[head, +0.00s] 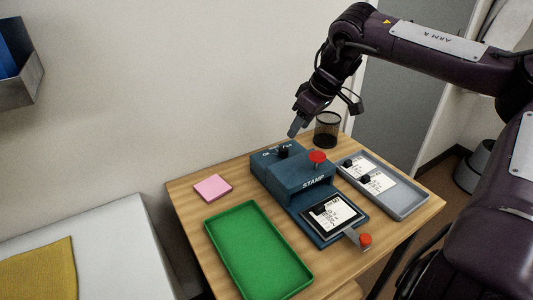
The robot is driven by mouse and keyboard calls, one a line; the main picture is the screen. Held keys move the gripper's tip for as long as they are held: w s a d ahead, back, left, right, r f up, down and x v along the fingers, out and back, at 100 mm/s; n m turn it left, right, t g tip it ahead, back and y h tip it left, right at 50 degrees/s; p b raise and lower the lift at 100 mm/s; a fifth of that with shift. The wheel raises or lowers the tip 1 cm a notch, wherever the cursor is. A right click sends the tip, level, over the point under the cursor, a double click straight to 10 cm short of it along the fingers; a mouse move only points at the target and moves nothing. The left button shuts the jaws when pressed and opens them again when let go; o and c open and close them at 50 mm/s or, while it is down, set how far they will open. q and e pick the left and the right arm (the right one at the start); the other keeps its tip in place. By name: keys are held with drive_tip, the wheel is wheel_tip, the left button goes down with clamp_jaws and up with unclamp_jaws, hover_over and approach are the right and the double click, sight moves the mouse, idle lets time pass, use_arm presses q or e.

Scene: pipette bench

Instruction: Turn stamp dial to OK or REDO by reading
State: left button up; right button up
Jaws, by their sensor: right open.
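The blue stamp machine (287,170) stands in the middle of the wooden table, marked STAMP on its front. Its black dial knob (283,151) is on the top at the back, with small white lettering beside it; the lettering is too small to read fully. A red button (317,157) sits on the top at the right. A white card (331,213) with print lies in the front slot; its reading is not legible. My right gripper (293,131) is open and empty, above and just behind the dial, apart from it. My left gripper is not in view.
A green tray (211,233) lies at the front left, empty. A grey tray (411,205) at the right holds cards with black clips. A pink pad (213,188), a black mesh cup (327,130) and a red-knobbed lever (365,240) are near the machine.

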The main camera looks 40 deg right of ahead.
sight(284, 149)
drive_tip(key=x, duration=0.7)
drive_tip(key=shift+w+a+f+b, duration=0.15)
drive_tip(key=shift+w+a+b, duration=0.05)
drive_tip(key=shift+b, duration=0.1)
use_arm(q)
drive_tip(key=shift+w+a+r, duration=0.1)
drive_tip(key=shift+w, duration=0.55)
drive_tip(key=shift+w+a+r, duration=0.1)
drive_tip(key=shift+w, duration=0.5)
use_arm(e)
drive_tip(key=shift+w+a+f, duration=0.1)
drive_tip(key=shift+w+f, duration=0.2)
drive_tip(key=shift+f, duration=0.3)
drive_tip(key=shift+c, duration=0.4)
drive_tip(key=c, duration=0.9)
